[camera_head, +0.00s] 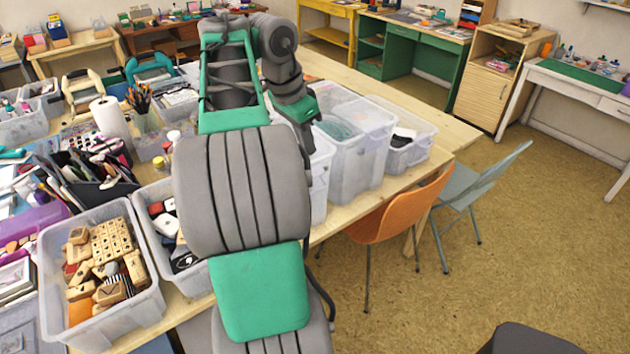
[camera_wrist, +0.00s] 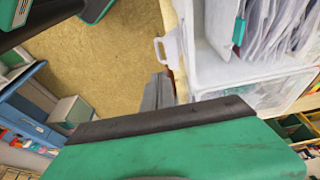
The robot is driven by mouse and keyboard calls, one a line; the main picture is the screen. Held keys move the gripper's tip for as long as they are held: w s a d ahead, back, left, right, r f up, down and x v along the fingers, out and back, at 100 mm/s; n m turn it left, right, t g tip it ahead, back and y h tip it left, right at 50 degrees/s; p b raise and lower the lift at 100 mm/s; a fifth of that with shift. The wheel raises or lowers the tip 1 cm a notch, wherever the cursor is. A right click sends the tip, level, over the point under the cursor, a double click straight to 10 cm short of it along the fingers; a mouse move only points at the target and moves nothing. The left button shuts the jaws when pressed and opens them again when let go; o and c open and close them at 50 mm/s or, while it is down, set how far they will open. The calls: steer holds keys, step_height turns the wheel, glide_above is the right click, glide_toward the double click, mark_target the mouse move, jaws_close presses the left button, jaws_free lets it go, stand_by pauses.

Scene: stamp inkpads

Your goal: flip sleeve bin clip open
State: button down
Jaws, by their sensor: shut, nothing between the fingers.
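In the wrist view, a clear plastic bin (camera_wrist: 212,72) with paper-like sleeves (camera_wrist: 280,30) inside fills the upper right. A white clip (camera_wrist: 160,48) juts out from the bin's left side; I cannot tell whether it is latched. My gripper's grey fingers (camera_wrist: 158,86) are shut with nothing between them. Their tips are just below the clip in the picture, close to the bin wall; contact cannot be told. In the head view, my arm reaches over the table to the clear bins, and my gripper points down beside a bin (camera_head: 320,180) partly hidden by my arm.
Other clear bins (camera_head: 358,150) (camera_head: 412,150) stand to the right on the table. An orange chair (camera_head: 400,215) and a grey-blue chair (camera_head: 475,185) stand at the table's right side. A bin of wooden stamps (camera_head: 65,325) is at the lower left.

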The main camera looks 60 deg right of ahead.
mark_target(316, 177)
steer(key=b+x, duration=0.2)
steer(key=x, duration=0.1)
steer(key=b+x, duration=0.2)
steer(key=x, duration=0.2)
steer(key=b+x, duration=0.2)
steer(key=x, duration=0.2)
steer(key=shift+w+a+f, duration=0.1)
steer(key=shift+w+a, duration=0.05)
steer(key=shift+a, duration=0.25)
steer(key=shift+f, duration=0.5)
